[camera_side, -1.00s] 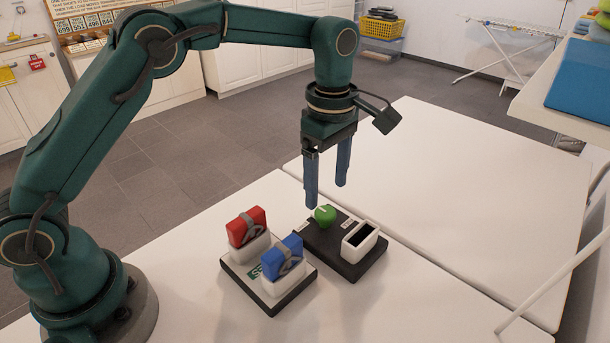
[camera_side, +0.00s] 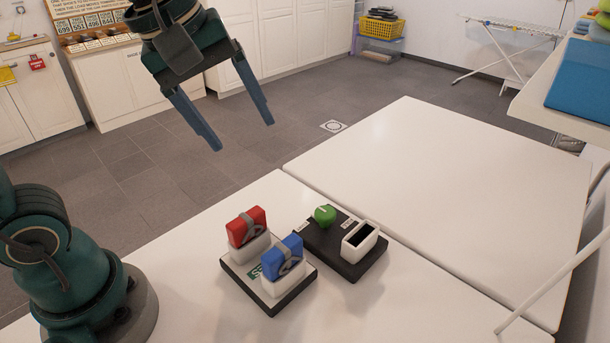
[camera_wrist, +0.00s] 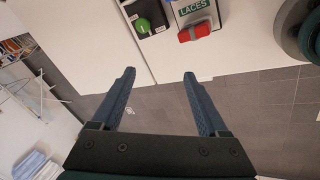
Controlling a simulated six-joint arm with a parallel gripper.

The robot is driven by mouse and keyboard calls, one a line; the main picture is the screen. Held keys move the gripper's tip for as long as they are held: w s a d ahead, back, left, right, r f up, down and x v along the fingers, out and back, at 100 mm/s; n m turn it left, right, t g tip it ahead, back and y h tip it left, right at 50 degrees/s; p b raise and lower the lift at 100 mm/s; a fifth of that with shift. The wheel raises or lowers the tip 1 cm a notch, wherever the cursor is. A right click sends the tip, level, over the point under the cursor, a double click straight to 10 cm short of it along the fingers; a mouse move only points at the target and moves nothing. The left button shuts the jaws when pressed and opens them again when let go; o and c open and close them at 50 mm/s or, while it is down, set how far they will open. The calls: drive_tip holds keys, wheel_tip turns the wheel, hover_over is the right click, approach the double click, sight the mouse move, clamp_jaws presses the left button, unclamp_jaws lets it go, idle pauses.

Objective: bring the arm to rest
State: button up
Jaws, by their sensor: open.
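My gripper (camera_side: 244,136) is open and empty, raised high at the upper left of the side view, well apart from the table and everything on it. Its two blue fingers also show spread in the wrist view (camera_wrist: 158,75). On the table, a red block (camera_side: 246,226) and a blue block (camera_side: 282,257) with grey straps sit in white holders on a white-topped base (camera_side: 236,272). A green round piece (camera_side: 325,215) stands on a dark base (camera_side: 349,271) beside an empty-looking white holder (camera_side: 352,247).
The white table (camera_side: 190,270) is clear around the two bases. A second white table (camera_side: 450,190) behind is bare. A shelf with blue cloth (camera_side: 575,85) juts in at the right. Cabinets (camera_side: 270,40) line the back wall.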

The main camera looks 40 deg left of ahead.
drive_tip(key=s+a+f+m+t, duration=0.1)
drive_tip(key=s+f+m, duration=0.5)
drive_tip(key=m, duration=0.6)
drive_tip(key=shift+s+a+f, duration=0.15)
drive_tip(key=shift+s+f, duration=0.15)
drive_tip(key=shift+s, duration=0.65)
